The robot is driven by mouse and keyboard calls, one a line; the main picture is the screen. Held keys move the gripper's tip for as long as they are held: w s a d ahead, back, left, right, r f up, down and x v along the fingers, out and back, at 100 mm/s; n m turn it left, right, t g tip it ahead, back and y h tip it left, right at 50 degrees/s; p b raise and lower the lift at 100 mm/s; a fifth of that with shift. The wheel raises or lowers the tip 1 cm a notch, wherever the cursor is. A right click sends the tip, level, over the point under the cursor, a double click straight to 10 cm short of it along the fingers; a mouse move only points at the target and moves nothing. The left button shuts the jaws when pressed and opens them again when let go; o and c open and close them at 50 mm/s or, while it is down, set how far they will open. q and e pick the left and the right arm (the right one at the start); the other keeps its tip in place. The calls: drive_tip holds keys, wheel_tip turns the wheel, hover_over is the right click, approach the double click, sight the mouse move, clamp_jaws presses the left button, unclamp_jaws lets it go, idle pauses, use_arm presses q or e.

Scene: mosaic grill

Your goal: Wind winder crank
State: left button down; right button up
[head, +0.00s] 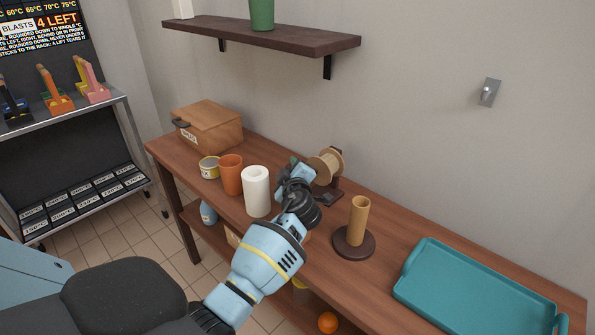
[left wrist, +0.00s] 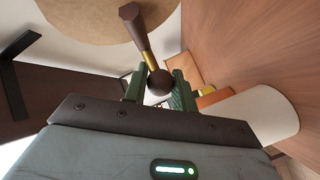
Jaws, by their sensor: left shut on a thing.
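The winder (head: 327,166) stands on the wooden bench near the wall, a pale wooden spool on a dark stand. In the left wrist view its crank (left wrist: 140,28) is a dark arm with a brass collar and a round dark knob (left wrist: 158,82). The spool's disc (left wrist: 95,18) fills the top of that view. My left gripper (head: 297,168) is at the near left side of the winder. Its green fingers sit on both sides of the knob and are shut on it. The crank is hidden behind the gripper in the head view. My right gripper is out of view.
A white cylinder (head: 256,190), orange cup (head: 231,175), small tin (head: 209,167) and wooden box (head: 210,127) stand left of the gripper. An upright tan tube on a round base (head: 357,222) and a teal tray (head: 470,290) are to the right. A shelf (head: 265,37) hangs above.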

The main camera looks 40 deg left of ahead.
use_arm(q)
drive_tip(key=shift+f, duration=0.25)
drive_tip(key=shift+d+f+n+g+h, duration=0.1)
drive_tip(key=shift+f+n+g+h, duration=0.15)
drive_tip(key=shift+n+h, duration=0.25)
drive_tip(key=shift+f+n+g+h+p, duration=0.55)
drive_tip(key=shift+f+n+h+p, duration=0.05)
drive_tip(key=shift+h, duration=0.5)
drive_tip(key=shift+f, duration=0.15)
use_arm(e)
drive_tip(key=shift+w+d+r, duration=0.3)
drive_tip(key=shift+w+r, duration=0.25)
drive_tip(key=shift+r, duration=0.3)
use_arm(q)
drive_tip(key=shift+f, duration=0.1)
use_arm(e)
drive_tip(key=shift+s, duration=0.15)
use_arm(q)
drive_tip(key=c, duration=1.2)
unclamp_jaws()
drive_tip(key=shift+d, duration=0.1)
